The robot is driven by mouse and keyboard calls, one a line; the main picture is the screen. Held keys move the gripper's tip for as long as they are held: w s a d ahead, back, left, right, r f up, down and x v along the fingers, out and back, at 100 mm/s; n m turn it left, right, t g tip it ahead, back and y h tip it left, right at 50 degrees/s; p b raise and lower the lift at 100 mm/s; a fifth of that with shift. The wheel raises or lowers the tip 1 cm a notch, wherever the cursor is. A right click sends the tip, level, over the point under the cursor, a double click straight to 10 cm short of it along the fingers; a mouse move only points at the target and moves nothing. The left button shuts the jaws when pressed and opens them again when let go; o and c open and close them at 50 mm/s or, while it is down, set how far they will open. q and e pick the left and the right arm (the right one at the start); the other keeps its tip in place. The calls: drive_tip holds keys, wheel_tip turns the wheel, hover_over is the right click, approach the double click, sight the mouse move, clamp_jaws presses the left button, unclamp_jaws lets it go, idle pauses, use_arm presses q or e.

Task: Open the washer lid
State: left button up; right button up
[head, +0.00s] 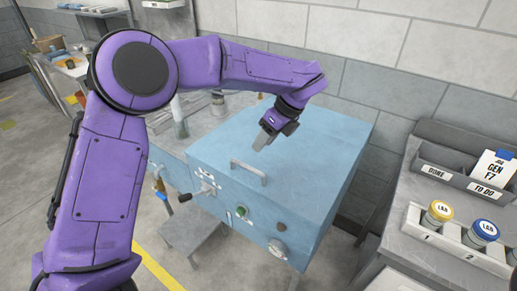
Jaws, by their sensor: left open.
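The washer is a blue cabinet in the middle of the head view. Its lid (316,153) lies flat and closed on top. A light grey bar handle (249,172) stands up near the lid's front left edge. My left gripper (262,141) is open and empty above the lid, a little behind the handle and apart from it. Its fingers point down and to the left. My right gripper is not in view.
A grey bench (393,240) on the right holds a rack with yellow-capped and blue-capped jars (483,231) and a dark divided tray (460,182). A block wall stands close behind the washer. Knobs and a green button (241,211) sit on its front.

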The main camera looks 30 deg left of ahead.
sight(248, 166)
use_arm(q)
drive_tip(key=p+x, duration=0.2)
drive_tip(key=x, duration=0.7)
drive_tip(key=shift+w+f+p, duration=0.1)
drive_tip(key=shift+w+p, duration=0.1)
drive_tip(key=shift+p, duration=0.15)
drive_tip(key=shift+w+a+f, duration=0.1)
drive_tip(key=shift+a+f, duration=0.05)
drive_tip(key=shift+f, duration=0.3)
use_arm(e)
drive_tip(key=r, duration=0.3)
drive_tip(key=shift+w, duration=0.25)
use_arm(q)
drive_tip(key=shift+r, duration=0.1)
clamp_jaws()
